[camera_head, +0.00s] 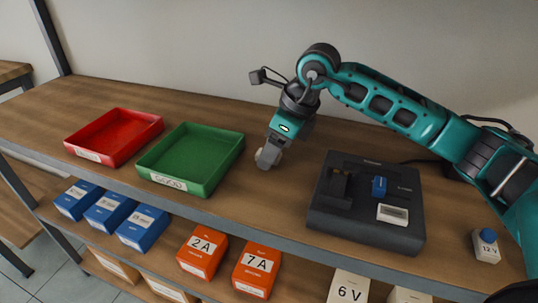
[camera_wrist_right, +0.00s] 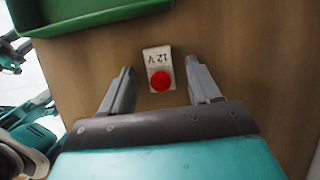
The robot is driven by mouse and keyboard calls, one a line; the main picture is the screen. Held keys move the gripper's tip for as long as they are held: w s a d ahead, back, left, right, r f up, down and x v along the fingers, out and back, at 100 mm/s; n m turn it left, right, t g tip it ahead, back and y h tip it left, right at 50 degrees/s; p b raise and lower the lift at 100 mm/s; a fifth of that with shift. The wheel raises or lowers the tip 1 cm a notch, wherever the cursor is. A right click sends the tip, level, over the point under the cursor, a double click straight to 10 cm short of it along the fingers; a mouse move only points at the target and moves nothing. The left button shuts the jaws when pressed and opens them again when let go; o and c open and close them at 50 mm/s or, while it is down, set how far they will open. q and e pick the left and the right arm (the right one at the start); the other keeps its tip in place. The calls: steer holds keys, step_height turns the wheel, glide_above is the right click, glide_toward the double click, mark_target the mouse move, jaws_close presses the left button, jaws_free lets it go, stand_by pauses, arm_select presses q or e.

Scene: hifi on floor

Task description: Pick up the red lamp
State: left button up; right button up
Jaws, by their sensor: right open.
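The red lamp (camera_wrist_right: 160,80) shows in the right wrist view as a round red cap on a white base marked "12 V". It rests on the wooden bench top. My right gripper (camera_wrist_right: 158,67) is open, with one finger on each side of the lamp and a gap showing on both sides. In the head view my right gripper (camera_head: 267,158) points down at the bench, right of the green tray, and mostly hides the lamp. How far the fingertips are above the wood is hard to tell. My left gripper is out of view.
A green tray (camera_head: 160,183) and a red tray (camera_head: 94,154) stand to the left. A dark test device (camera_head: 335,219) stands to the right. A blue-capped lamp (camera_head: 487,246) marked "12 V" is at far right. Blue, orange and white boxes sit on the shelf below the front edge.

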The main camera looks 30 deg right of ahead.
jaws_close()
stand_by(0.4)
steer(key=shift+r, duration=0.1)
